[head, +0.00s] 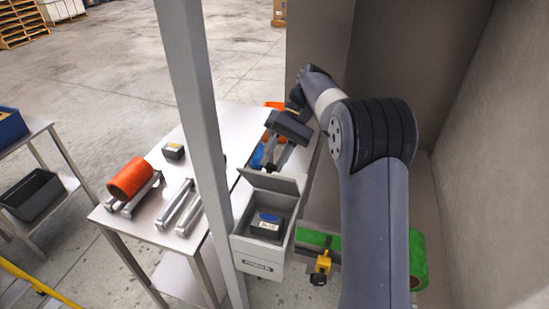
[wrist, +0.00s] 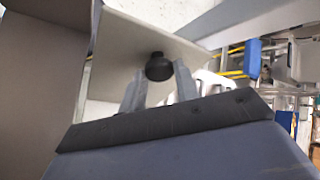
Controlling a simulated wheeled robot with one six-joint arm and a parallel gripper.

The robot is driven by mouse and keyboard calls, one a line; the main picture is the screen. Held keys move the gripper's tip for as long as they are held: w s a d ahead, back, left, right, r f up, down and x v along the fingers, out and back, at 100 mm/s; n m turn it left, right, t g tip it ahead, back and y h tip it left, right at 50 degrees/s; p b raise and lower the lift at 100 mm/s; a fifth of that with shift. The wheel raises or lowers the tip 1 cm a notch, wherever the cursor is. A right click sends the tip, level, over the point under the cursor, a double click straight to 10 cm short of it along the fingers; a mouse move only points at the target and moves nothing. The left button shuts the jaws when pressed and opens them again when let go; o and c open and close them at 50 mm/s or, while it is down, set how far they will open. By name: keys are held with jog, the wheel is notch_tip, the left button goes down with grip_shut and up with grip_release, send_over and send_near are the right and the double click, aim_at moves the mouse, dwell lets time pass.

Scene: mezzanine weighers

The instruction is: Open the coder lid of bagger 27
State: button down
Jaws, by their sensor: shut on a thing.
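The coder box (head: 258,268) is a light grey box beside a metal post. Its lid (head: 272,182) stands raised at the back edge, so the inside is visible. A dark cartridge with a blue and white label (head: 268,221) sits in the box. My gripper (head: 273,160) is just behind the raised lid, with its fingers pointing down towards it. In the wrist view, the lid (wrist: 125,45) is a tilted pale panel with a round black knob (wrist: 158,67). My gripper's fingers (wrist: 158,88) are at either side of the knob, shut on it.
A grey post (head: 195,120) rises in front of the white table (head: 150,225). An orange roll (head: 131,178) and a small dark box (head: 173,151) are on the table. A green roll (head: 418,262) and a yellow clamp (head: 322,264) are right of the coder box. A wall (head: 490,150) closes the right side.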

jog(key=c, duration=1.1)
grip_release()
jog(key=shift+o, duration=0.2)
jog(key=shift+s, duration=0.1)
